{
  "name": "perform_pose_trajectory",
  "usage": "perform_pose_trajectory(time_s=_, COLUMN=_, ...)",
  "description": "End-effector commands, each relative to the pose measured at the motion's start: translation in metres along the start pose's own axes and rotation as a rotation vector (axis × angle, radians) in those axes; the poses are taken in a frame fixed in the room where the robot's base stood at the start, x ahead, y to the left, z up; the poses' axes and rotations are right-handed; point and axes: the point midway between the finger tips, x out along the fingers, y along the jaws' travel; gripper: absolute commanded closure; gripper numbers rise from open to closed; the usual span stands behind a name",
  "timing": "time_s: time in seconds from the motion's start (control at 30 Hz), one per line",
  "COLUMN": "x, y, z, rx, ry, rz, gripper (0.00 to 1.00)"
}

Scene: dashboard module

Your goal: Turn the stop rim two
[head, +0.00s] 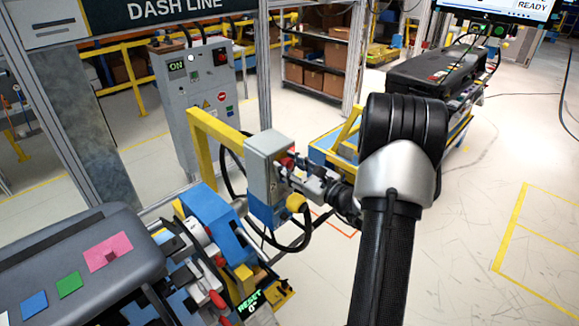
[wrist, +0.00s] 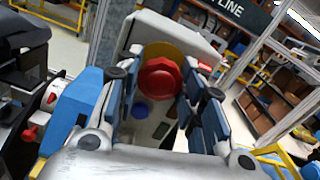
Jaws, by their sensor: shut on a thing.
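The red stop rim (wrist: 160,78) is a round, scalloped red knob in front of a yellow disc (wrist: 165,50) on a grey box. In the head view the box (head: 266,160) hangs on a yellow bracket, and a bit of the red rim (head: 287,162) shows beside my gripper (head: 293,174). In the wrist view my gripper (wrist: 158,88) has one finger on each side of the red rim and is shut on it. The exact finger contact is partly hidden by the fingers.
A blue and grey fixture (head: 215,220) with red handles stands left of the box, close to a dark dashboard (head: 75,265). A black cable (head: 300,240) loops below my gripper. A grey control cabinet (head: 197,100) stands behind. The floor at right is clear.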

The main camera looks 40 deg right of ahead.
Motion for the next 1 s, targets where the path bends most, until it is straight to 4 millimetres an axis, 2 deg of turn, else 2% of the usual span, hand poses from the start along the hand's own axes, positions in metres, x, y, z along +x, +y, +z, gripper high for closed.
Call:
perform_pose_trajectory(time_s=0.1, x=0.0000, y=0.0000, z=0.0000, rx=0.000, ry=0.000, rz=0.000, gripper=0.88)
perform_pose_trajectory(time_s=0.47, x=0.0000, y=-0.0001, z=0.0004, rx=0.068, ry=0.000, rz=0.000, gripper=0.88)
perform_pose_trajectory(time_s=1.0, x=0.0000, y=-0.0003, z=0.0010, rx=0.449, ry=0.000, rz=0.000, gripper=0.88)
